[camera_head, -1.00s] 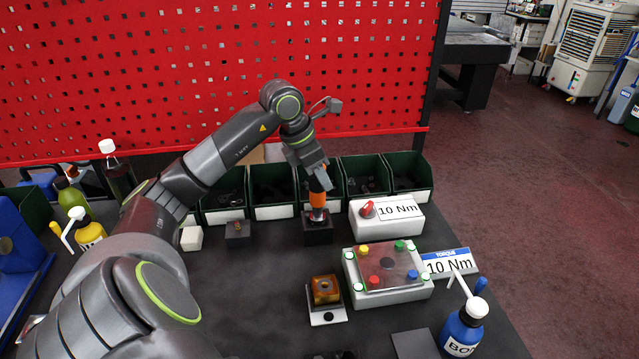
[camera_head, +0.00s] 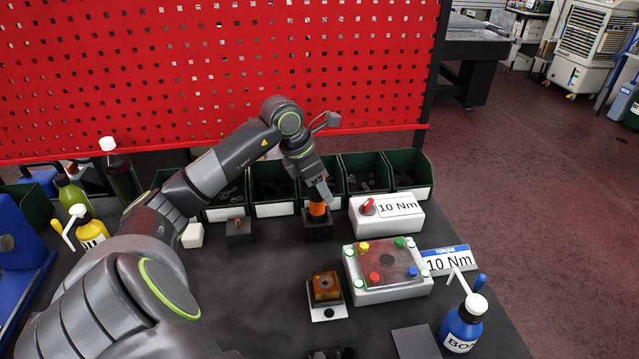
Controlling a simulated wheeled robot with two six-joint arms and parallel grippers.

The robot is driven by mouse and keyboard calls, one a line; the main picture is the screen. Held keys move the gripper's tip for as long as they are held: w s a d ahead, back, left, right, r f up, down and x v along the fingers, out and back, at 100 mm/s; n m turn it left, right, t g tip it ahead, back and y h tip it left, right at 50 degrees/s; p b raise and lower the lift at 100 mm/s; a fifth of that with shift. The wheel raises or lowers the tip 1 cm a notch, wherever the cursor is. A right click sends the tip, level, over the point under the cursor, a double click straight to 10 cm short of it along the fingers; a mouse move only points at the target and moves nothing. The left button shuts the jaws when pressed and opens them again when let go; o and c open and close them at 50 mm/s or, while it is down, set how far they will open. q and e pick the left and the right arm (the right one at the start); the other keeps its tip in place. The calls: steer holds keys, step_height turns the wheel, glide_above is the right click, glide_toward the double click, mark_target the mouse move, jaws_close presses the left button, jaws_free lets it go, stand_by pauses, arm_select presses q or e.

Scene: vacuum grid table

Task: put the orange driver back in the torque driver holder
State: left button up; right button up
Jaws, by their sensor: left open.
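The orange driver (camera_head: 317,209) stands upright in the black block-shaped torque driver holder (camera_head: 318,230), towards the back of the table. Only its orange handle shows above the block. My left gripper (camera_head: 322,192) is open at the top of the driver, its fingers pointing down. Whether the fingers touch the handle I cannot tell. My right gripper does not show clearly.
Green bins (camera_head: 272,190) stand in a row behind the holder. A white box with a red knob (camera_head: 368,207) stands close to its right. In front are a fixture with coloured knobs (camera_head: 388,270) and an amber block (camera_head: 326,287) on a plate. A small dark block (camera_head: 238,228) stands left.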

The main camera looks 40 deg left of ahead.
arm_select(q)
steer(key=shift+r, duration=0.2)
steer(key=shift+s+a+r, duration=0.1)
steer(key=shift+a+r, duration=0.05)
steer(key=shift+r, duration=0.15)
steer(key=b+v, duration=0.2)
steer(key=v, duration=0.9)
steer(key=shift+s+r, duration=0.1)
